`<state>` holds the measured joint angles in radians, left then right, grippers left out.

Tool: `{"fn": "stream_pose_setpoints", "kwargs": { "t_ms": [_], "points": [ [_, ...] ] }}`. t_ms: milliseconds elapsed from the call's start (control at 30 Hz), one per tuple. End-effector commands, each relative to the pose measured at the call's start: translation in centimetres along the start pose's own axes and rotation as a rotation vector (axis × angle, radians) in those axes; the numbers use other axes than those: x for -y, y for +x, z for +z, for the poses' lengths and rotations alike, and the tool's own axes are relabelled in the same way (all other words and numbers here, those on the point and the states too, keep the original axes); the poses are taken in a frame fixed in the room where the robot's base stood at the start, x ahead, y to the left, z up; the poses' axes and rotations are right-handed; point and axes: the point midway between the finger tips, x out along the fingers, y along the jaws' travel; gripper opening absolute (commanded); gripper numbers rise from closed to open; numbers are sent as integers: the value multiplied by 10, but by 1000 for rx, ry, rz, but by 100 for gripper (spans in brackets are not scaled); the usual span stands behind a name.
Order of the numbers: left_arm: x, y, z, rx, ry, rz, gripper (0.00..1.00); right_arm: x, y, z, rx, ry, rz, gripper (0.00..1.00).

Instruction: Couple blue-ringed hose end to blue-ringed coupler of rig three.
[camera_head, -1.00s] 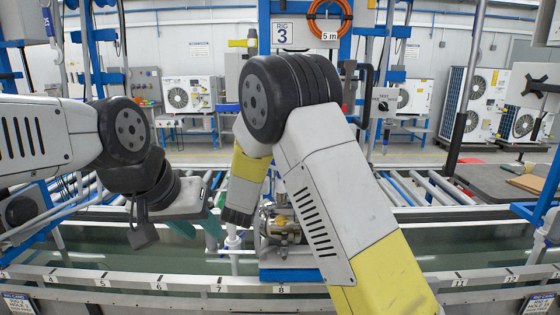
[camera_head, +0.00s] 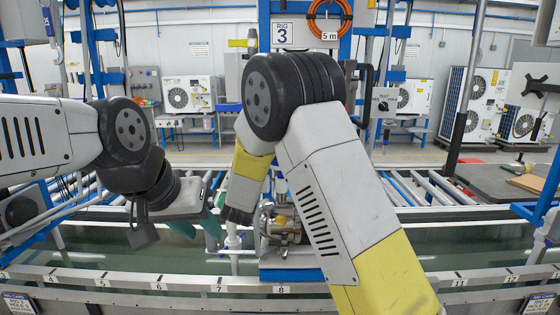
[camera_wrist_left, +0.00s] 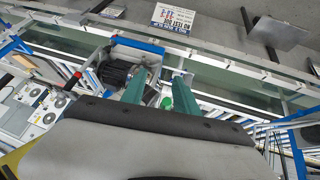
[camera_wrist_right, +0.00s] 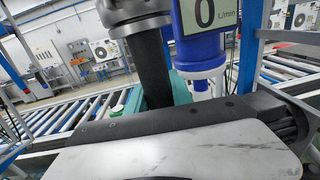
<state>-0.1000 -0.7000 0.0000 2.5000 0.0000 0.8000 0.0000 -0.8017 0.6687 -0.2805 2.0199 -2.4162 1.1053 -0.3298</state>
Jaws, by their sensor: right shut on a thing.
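My right gripper (camera_wrist_right: 160,92) is shut on a black hose (camera_wrist_right: 152,70) with a grey metal collar at its top, in the right wrist view. I cannot make out a blue ring on it. In the head view my right forearm hides that gripper and part of rig three. The rig's metal pump fittings (camera_head: 284,228) show beside the forearm. I cannot tell the blue-ringed coupler there. My left gripper (camera_head: 208,226) is open and empty, left of the rig. In the left wrist view its teal fingers (camera_wrist_left: 158,94) are apart, with the pump (camera_wrist_left: 115,75) beyond them.
A blue flow meter (camera_wrist_right: 205,45) reading 0 L/min stands close beside the held hose. The rig 3 sign (camera_head: 283,34) and a coiled orange hose (camera_head: 330,18) are above. A numbered rail (camera_head: 180,287) runs along the front. Rollers (camera_head: 430,187) lie behind.

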Motion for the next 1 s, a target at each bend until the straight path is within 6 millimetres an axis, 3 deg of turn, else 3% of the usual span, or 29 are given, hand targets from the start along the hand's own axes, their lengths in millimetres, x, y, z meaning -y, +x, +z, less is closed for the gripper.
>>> {"fn": "stream_pose_setpoints", "kwargs": {
  "t_ms": [233,400,467,567,700,867,1000],
  "points": [
    [0,0,0,0,0,0,36,0,0,3,6,2,0,0],
    [1,3,3,34,-61,10,5,0,0,3,6,2,0,0],
    [0,6,8,79,-142,25,0,0,0,3,7,2,0,0],
    [-3,12,18,205,-372,70,0,0,0,4,7,2,0,0],
    [-19,14,22,439,-828,186,0,0,0,4,8,3,0,0],
    [-32,5,-5,671,-1286,358,0,0,1,4,8,3,-1,0],
    [-29,-6,-37,816,-1562,506,0,0,1,4,9,3,-1,0]
  ]
}}
